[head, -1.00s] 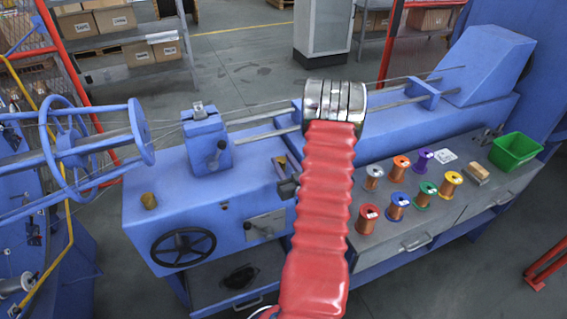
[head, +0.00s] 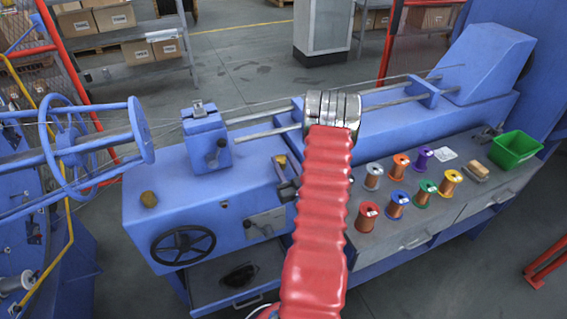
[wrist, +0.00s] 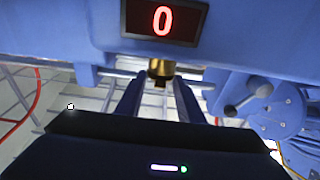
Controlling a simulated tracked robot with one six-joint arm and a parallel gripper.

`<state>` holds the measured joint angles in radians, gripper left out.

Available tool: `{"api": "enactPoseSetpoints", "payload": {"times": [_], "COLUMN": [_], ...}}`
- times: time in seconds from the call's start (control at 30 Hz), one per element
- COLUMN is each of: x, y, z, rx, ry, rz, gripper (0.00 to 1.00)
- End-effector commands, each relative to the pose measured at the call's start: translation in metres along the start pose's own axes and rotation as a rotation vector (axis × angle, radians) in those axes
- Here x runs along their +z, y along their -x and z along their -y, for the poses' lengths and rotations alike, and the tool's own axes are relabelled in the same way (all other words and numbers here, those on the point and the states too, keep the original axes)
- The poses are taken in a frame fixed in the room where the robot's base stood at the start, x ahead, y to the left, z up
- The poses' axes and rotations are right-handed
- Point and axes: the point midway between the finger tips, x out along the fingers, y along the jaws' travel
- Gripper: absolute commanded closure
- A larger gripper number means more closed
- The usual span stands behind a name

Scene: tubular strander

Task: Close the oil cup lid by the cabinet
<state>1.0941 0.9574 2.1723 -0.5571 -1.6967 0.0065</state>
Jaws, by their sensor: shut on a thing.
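A small brass cup-like fitting (wrist: 161,69), which looks like the oil cup, sits against the edge of a blue housing in the wrist view. My gripper (wrist: 161,78) has its two dark fingers on either side of it, and they are shut on it at the tips. The lid cannot be told apart from the cup body. In the head view my red-sleeved arm and silver wrist hide most of the gripper. One brass fitting (head: 148,199) stands on the blue machine top at left, and another (head: 281,161) shows just left of my arm.
A display reading 0 (wrist: 164,19) is on the housing close by the fitting. A dark ball-ended lever (wrist: 248,97) is at right. In the head view, several wire spools (head: 397,202) and a green bin (head: 515,150) stand on the bench right of my arm. A black handwheel (head: 183,245) is at left.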

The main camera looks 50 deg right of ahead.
Motion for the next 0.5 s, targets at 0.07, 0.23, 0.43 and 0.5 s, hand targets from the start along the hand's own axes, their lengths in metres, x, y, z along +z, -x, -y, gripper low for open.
{"api": "enactPoseSetpoints", "payload": {"times": [0.07, 0.23, 0.43, 0.5], "x": [-0.0007, -0.0005, -0.0002, -0.0002], "y": [-0.0005, -0.0002, 0.0, 0.0001], "z": [0.0002, 0.0002, 0.0001, 0.0001], "rx": [-0.001, -0.001, 0.0, 0.0], "ry": [0.001, 0.001, 0.0, 0.0], "rz": [-0.002, -0.001, 0.0, 0.0], "gripper": [0.65, 0.53, 0.47, 0.47]}}
